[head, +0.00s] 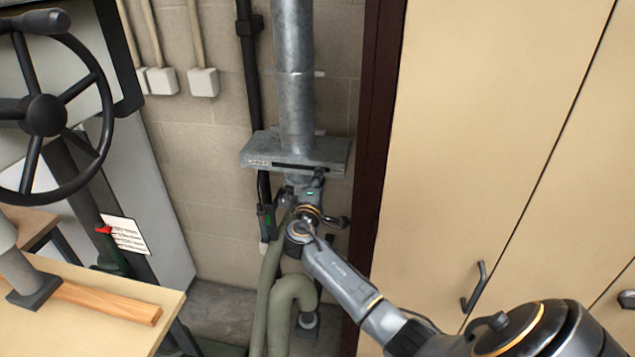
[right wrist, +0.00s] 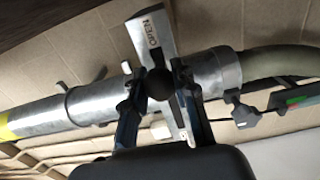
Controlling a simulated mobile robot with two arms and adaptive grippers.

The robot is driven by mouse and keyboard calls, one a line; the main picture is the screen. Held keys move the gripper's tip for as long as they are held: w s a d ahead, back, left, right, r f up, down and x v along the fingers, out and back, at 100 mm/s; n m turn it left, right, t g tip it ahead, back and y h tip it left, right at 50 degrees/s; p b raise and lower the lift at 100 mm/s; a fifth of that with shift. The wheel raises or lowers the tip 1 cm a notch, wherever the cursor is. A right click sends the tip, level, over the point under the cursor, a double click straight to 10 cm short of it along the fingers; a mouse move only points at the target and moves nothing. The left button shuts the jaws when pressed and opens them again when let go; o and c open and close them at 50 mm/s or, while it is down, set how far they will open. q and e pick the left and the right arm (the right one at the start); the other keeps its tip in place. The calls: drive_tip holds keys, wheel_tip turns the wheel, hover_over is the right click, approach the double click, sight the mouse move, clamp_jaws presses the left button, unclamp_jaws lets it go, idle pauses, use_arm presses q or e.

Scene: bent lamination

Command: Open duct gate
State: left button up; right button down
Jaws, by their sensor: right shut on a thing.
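The duct gate (head: 262,151) is a flat grey metal housing across a vertical galvanised duct (head: 293,75) on the block wall. In the right wrist view its metal slide plate (right wrist: 146,33) carries the word OPEN and a round black knob (right wrist: 158,83). My right gripper (head: 316,180) is up against the front of the gate. In the right wrist view the fingers of my right gripper (right wrist: 160,98) stand on both sides of the knob, shut on it. In the head view the knob is mostly hidden by the gripper. My left gripper is not in view.
Tan cabinet doors (head: 470,130) with a dark handle (head: 474,287) fill the right side. A machine with a black handwheel (head: 45,115) and a wooden table (head: 95,330) stand at the left. Green hoses (head: 272,285) hang below the gate.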

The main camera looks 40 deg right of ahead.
drive_tip(key=c, duration=1.5)
unclamp_jaws()
drive_tip(key=shift+w+a, duration=0.15)
drive_tip(key=o, duration=0.4)
drive_tip(key=shift+w+a, duration=0.2)
drive_tip(key=shift+o, duration=0.3)
drive_tip(key=shift+w+a, duration=0.1)
drive_tip(key=shift+d, duration=0.2)
drive_tip(key=shift+s, duration=0.2)
drive_tip(key=shift+s+a+f, duration=0.1)
drive_tip(key=shift+s+a, duration=0.05)
drive_tip(key=shift+a, duration=0.05)
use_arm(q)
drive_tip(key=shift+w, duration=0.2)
use_arm(e)
drive_tip(key=v, duration=1.1)
drive_tip(key=shift+a, duration=0.25)
